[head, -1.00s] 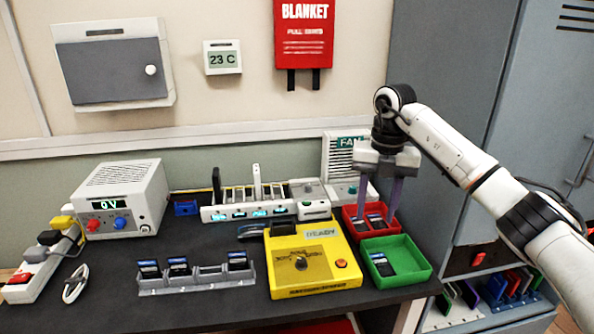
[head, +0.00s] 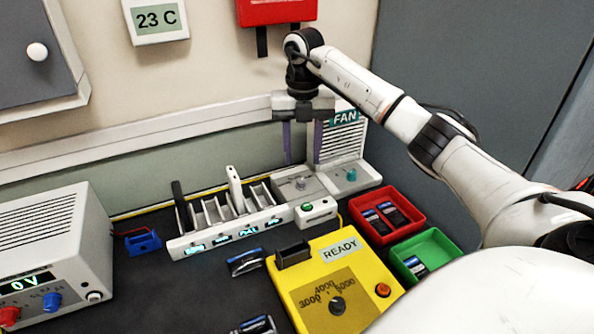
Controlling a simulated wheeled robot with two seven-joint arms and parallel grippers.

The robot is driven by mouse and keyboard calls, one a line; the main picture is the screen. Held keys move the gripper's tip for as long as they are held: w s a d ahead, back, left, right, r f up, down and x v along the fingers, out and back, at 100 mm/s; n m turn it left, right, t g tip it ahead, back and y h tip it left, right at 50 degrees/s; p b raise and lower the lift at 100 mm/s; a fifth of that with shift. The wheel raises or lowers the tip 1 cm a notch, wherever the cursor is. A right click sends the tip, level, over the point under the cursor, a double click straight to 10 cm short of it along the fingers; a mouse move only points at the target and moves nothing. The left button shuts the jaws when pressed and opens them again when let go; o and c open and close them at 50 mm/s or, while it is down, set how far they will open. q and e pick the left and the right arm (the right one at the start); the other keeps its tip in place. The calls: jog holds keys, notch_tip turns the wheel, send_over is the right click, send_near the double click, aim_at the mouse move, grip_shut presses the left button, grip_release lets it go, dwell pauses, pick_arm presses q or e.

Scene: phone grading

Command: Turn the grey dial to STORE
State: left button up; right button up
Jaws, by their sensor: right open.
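The grey dial (head: 300,184) sits on the grey panel at the right end of the charging rack (head: 225,233). It is small in the head view, and I cannot read any STORE mark or tell where the dial points. My right gripper (head: 302,158) points down with its two fingers apart and empty. Its fingertips appear just above and behind the dial in the picture; I cannot tell the exact gap. My left gripper is not in view.
The fan (head: 342,138) with a teal knob stands close right of the gripper. A yellow tester (head: 350,272) marked READY, a red tray (head: 418,215) and a green tray (head: 450,246) are nearer. A white power supply (head: 95,225) stands left.

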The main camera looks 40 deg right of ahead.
aim_at(301, 181)
notch_tip(301, 181, down, 7)
jog(key=shift+w+f, duration=0.1)
jog(key=c, duration=1)
